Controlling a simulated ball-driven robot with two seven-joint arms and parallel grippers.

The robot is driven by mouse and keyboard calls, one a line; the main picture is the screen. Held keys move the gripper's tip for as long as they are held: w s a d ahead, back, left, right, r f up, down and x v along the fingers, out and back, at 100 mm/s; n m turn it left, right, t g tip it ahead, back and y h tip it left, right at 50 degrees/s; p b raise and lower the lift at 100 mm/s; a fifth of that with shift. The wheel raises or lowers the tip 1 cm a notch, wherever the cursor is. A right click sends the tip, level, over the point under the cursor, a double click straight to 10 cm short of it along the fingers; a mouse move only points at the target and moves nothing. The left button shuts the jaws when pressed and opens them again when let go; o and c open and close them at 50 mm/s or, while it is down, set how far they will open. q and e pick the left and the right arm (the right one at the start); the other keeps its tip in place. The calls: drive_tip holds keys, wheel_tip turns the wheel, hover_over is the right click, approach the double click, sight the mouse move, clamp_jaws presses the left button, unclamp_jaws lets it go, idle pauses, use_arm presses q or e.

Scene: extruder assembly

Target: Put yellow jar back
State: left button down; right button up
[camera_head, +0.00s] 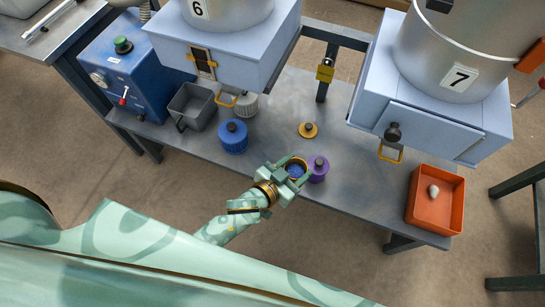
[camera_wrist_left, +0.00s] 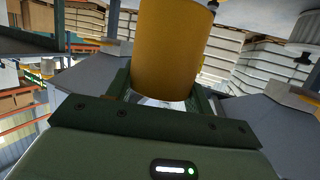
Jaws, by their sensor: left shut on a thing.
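The yellow jar (camera_head: 301,162) is held in my left gripper (camera_head: 291,174), in the middle of the head view. Its top is open, and something blue shows inside. In the left wrist view the yellow jar (camera_wrist_left: 172,45) fills the space between the fingers and stands up from them. A yellow lid with a black knob (camera_head: 308,130) lies on the table (camera_head: 275,120) just behind the jar. The head view does not settle whether the jar touches the table. My right gripper is not in view.
A purple jar (camera_head: 318,169) stands close to the right of the gripper. A blue jar (camera_head: 233,137), a white ribbed jar (camera_head: 246,104) and a grey bin (camera_head: 193,107) stand left. An orange tray (camera_head: 435,200) holds a pale lump. Machines 6 (camera_head: 225,55) and 7 (camera_head: 430,110) overhang behind.

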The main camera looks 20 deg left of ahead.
use_arm(q)
drive_tip(key=w+a+f+b, duration=0.2)
drive_tip(key=a+f+b, duration=0.1)
drive_tip(key=f, duration=0.1)
drive_tip(key=w+a+f+b, duration=0.3)
drive_tip(key=f, duration=0.1)
drive_tip(key=w+a+f+b, duration=0.3)
drive_tip(key=f, duration=0.1)
drive_tip(key=shift+w+f+b, duration=0.1)
drive_tip(key=shift+w+b, duration=0.05)
drive_tip(key=shift+b, duration=0.25)
drive_tip(key=shift+w+f, duration=0.1)
drive_tip(key=shift+f, duration=0.15)
drive_tip(key=shift+r, duration=0.25)
drive_tip(key=shift+f, duration=0.15)
drive_tip(key=c, duration=0.6)
unclamp_jaws()
drive_tip(key=shift+f, duration=0.1)
drive_tip(key=shift+c, duration=0.2)
drive_tip(key=shift+o, duration=0.3)
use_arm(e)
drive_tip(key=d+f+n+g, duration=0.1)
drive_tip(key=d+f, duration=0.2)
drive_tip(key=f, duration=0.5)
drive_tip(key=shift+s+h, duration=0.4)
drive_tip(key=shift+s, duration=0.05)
